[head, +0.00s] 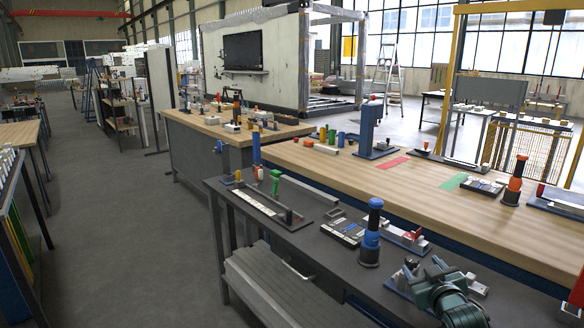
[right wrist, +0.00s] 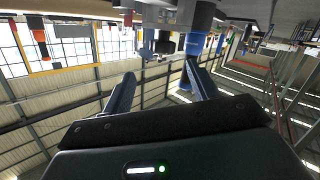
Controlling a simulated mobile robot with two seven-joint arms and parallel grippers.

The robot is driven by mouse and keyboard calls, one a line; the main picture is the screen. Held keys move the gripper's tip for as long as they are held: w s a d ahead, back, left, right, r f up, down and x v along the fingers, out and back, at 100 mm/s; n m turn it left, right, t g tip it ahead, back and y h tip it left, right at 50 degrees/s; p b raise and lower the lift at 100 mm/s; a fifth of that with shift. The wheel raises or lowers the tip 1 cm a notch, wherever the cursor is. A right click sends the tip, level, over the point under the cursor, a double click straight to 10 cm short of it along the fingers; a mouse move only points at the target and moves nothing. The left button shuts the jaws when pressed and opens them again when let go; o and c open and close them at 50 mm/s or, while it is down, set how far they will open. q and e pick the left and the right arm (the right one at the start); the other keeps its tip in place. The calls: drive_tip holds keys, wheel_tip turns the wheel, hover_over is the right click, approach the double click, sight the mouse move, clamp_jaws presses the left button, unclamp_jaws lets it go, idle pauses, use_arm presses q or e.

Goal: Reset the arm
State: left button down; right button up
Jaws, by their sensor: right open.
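My right gripper (head: 424,267) is at the lower right of the head view, over or beside the front edge of the dark workbench (head: 325,262). Its green-grey wrist comes in from the bottom edge. In the right wrist view its two dark fingers (right wrist: 158,74) stand apart with nothing between them. That view appears upside down, with roof beams below and bench items along the top. My left gripper is not in view.
A blue-and-black upright tool (head: 371,235) stands on the dark bench close to my right gripper. A wooden-topped bench (head: 400,195) with tools adjoins behind. Open grey floor (head: 140,230) lies at left.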

drive_tip(key=s+a+f+g+y, duration=0.1)
drive_tip(key=s+a+f, duration=0.4)
drive_tip(key=s, duration=0.6)
drive_tip(key=s+a+f+g+y, duration=0.1)
drive_tip(key=s+a+f, duration=0.5)
drive_tip(key=s, duration=0.6)
drive_tip(key=s+a+f+g+y, duration=0.2)
drive_tip(key=s+a+f, duration=0.3)
drive_tip(key=s, duration=0.6)
drive_tip(key=shift+s+a+f+g, duration=0.35)
drive_tip(key=shift+f+g, duration=0.35)
drive_tip(key=shift+f, duration=0.15)
